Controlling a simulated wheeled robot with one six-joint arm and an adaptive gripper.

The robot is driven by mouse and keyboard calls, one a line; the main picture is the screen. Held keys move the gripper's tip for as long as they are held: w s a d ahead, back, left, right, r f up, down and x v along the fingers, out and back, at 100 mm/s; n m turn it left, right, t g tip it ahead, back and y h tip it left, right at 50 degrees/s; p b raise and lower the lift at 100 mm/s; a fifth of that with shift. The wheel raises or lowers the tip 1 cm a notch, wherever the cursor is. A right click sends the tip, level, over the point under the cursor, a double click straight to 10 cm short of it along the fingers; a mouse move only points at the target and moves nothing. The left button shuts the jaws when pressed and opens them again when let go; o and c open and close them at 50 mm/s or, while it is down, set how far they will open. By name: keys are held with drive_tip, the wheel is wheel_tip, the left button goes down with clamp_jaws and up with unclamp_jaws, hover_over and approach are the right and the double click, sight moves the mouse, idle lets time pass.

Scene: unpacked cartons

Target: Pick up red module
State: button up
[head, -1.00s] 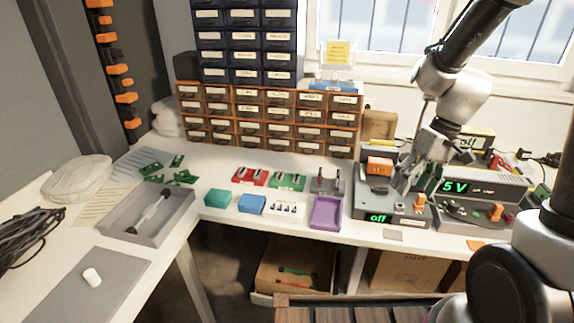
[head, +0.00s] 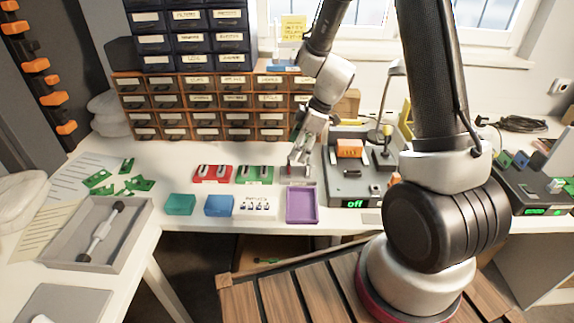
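The red module (head: 212,174) lies on the white table in front of the drawer cabinet, with two metallic parts on top. A green module (head: 254,175) of similar shape sits just right of it. My gripper (head: 298,163) points down over a grey block (head: 296,181) further right, apart from the red module. It hides much of that block. Its fingers are too small and overlapped to tell whether they are open or shut.
A purple tray (head: 302,204), a blue box (head: 219,206) and a teal box (head: 180,205) stand along the front edge. A power supply (head: 352,190) stands right of my gripper. Drawer cabinets (head: 205,106) rise behind. A grey tray (head: 102,236) is at left.

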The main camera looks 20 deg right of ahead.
sight(289, 166)
drive_tip(key=x, duration=0.6)
drive_tip(key=shift+w+a, duration=0.2)
drive_tip(key=shift+a, duration=0.1)
drive_tip(key=c, duration=1)
